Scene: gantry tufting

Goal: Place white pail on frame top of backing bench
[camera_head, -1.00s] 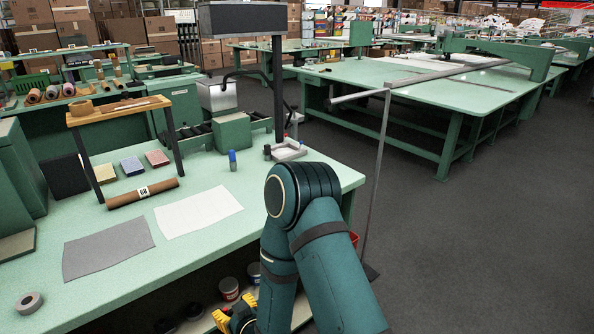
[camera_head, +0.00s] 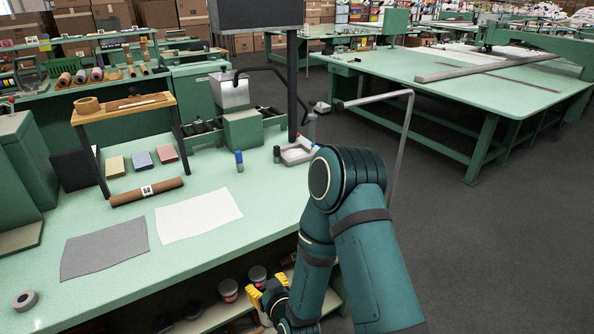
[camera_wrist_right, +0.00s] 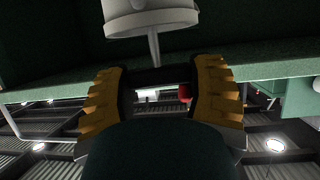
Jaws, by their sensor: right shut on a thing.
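My right gripper (camera_head: 262,302), with yellow fingers, is low beside the front edge of the green bench (camera_head: 110,215), below its top. In the right wrist view the fingers (camera_wrist_right: 165,85) are closed around the thin upright handle of a white pail (camera_wrist_right: 152,18). That view looks upside down, and the pail is cut off by its top edge. The pail cannot be made out in the head view. A small frame with a wooden top (camera_head: 118,112) and dark legs stands on the bench at the left. My left gripper is not in view.
A tape roll (camera_head: 88,105) and a flat brown piece lie on the frame top. A brown roll (camera_head: 146,191), grey sheet (camera_head: 105,248), white sheet (camera_head: 198,215) and blue marker (camera_head: 239,161) lie or stand on the bench. Cans (camera_head: 228,290) stand on its lower shelf.

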